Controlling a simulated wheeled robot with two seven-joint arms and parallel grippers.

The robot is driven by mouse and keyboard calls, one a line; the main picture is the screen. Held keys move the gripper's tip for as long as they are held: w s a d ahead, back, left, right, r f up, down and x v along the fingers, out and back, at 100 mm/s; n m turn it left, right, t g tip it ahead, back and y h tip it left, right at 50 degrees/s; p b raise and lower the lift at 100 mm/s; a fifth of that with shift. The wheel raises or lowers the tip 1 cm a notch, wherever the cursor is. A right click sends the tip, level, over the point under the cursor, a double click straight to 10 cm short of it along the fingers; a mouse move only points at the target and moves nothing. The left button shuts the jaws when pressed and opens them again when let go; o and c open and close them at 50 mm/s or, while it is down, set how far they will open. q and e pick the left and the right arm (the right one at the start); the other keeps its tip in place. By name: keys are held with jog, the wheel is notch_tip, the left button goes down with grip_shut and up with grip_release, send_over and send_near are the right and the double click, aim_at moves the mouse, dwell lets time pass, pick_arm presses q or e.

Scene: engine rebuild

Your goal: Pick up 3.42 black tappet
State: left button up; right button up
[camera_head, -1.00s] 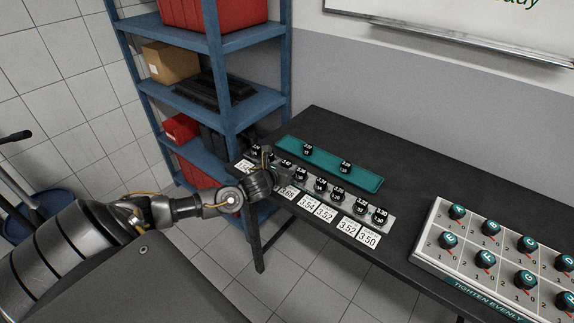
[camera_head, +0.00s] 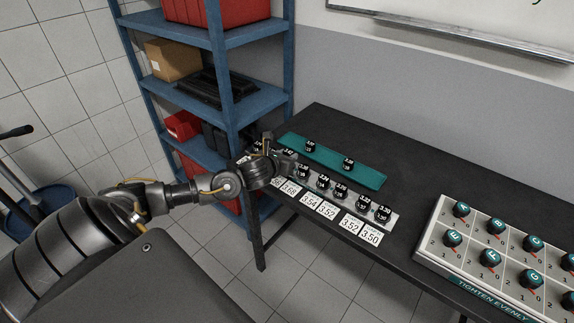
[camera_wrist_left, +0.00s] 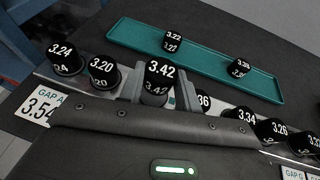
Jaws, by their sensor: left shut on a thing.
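The black 3.42 tappet (camera_wrist_left: 158,80) stands upright between the two fingers of my left gripper (camera_wrist_left: 160,88) in the left wrist view. The fingers are shut on its sides. It is in line with the row of black tappets, and I cannot tell whether it is clear of its holder. In the head view the 3.42 tappet (camera_head: 288,153) shows just beyond my left gripper (camera_head: 272,158), which hides part of the row. My right gripper is not in view.
Neighbouring tappets 3.20 (camera_wrist_left: 103,72) and 3.36 (camera_wrist_left: 203,102) stand close on both sides. A teal tray (camera_head: 330,160) behind holds two tappets. White gap cards (camera_head: 326,211) lie in front. A lettered panel (camera_head: 490,255) is at right, blue shelves (camera_head: 222,90) at left.

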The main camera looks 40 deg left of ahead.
pick_arm(q)
jog(key=s+r+b, duration=0.1)
jog(key=s+r, duration=0.5)
jog(key=shift+d, duration=0.35)
jog(key=v, duration=0.2)
jog(key=b+v, duration=0.1)
jog(key=v, duration=0.1)
jog(key=b+v, duration=0.1)
jog(key=v, duration=0.2)
jog(key=shift+s+a+r, duration=0.1)
jog(key=shift+a, duration=0.15)
jog(key=shift+s+r, duration=0.45)
jog(key=shift+s, duration=0.2)
